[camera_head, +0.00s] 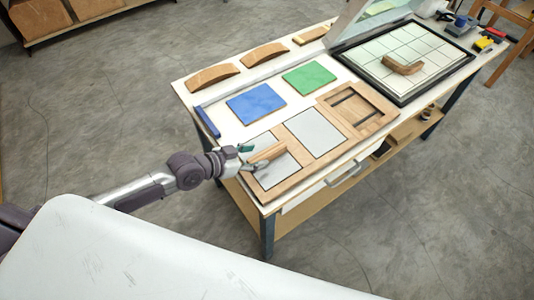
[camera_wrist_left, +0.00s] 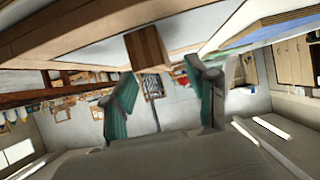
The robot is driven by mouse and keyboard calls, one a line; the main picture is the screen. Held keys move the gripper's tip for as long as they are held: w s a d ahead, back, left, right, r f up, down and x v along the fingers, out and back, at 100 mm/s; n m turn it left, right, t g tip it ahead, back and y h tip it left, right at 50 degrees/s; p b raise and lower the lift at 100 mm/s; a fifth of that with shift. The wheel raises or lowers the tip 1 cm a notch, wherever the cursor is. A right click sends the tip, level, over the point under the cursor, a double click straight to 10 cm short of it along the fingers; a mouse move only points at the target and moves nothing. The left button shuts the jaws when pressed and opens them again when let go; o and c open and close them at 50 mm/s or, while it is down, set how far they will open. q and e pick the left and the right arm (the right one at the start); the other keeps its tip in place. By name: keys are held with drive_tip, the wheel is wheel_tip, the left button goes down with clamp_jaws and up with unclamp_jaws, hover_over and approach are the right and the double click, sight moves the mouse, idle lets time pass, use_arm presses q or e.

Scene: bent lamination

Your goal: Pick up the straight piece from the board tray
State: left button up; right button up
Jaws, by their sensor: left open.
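The straight piece (camera_head: 268,152) is a short light-wood bar. It lies in the left compartment of the wooden board tray (camera_head: 283,188), over a pale grey panel. My left gripper (camera_head: 253,157) is open at the near-left end of the bar, with one finger on each side of it. In the left wrist view the end of the wooden bar (camera_wrist_left: 147,47) shows just ahead of the teal fingertips (camera_wrist_left: 162,74), roughly between them. I cannot tell whether a finger touches it. My right gripper is out of view.
A blue square (camera_head: 256,103) and a green square (camera_head: 309,78) lie behind the tray. Curved wooden pieces (camera_head: 212,78) line the back edge. A drawer handle (camera_head: 345,174) sticks out in front.

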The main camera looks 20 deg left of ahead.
sight(265, 154)
use_arm(q)
drive_tip(key=x, duration=0.2)
drive_tip(key=p+x, duration=0.1)
drive_tip(key=x, duration=0.2)
drive_tip(key=shift+d+r, duration=0.2)
drive_tip(key=shift+r, duration=0.05)
clamp_jaws()
